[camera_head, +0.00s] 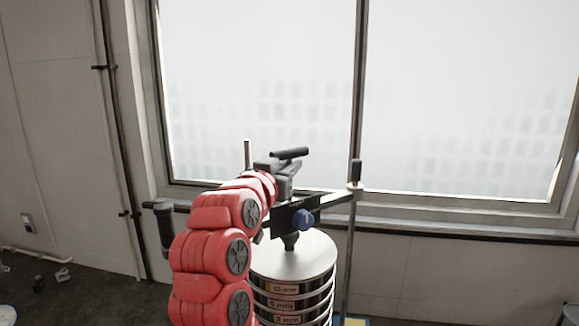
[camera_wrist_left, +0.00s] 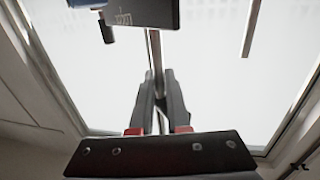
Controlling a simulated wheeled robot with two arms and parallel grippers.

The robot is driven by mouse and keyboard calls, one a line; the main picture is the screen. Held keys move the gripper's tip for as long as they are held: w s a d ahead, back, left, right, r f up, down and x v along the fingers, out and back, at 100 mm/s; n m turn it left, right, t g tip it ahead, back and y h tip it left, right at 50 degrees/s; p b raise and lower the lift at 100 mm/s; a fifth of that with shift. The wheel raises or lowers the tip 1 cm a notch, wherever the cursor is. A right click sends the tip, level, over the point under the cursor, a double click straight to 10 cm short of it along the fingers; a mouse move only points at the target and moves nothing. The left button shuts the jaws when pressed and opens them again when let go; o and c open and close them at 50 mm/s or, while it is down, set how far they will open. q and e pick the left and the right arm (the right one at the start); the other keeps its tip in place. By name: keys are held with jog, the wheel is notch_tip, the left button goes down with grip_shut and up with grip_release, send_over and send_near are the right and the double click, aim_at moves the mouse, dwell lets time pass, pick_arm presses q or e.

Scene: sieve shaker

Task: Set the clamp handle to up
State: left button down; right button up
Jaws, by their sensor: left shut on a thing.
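My left gripper (camera_head: 287,172) is at the end of the red arm, just above the black clamp plate (camera_head: 284,218) on the crossbar over the sieve stack. In the left wrist view its two dark fingers (camera_wrist_left: 166,76) come together at the tips. It is shut on a thin part that I take to be the clamp handle, mostly hidden by the fingers and wrist. A blue knob (camera_head: 303,217) sits on the front of the clamp. The clamp plate also shows in the left wrist view (camera_wrist_left: 145,12), with pale lettering. My right gripper is not in view.
The round sieve stack (camera_head: 293,258) stands below the clamp, with a right rod (camera_head: 348,250) beside it and a left rod (camera_head: 247,154) partly behind my arm. A large window (camera_head: 450,100) lies behind. A black upright grip (camera_head: 165,230) shows at left.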

aim_at(287, 150)
pick_arm(q)
jog(key=shift+r, duration=0.15)
dwell(0.4)
jog(key=shift+r, duration=1.65)
jog(key=c, duration=0.9)
grip_release()
jog(key=shift+a, duration=0.1)
jog(key=shift+f, duration=0.1)
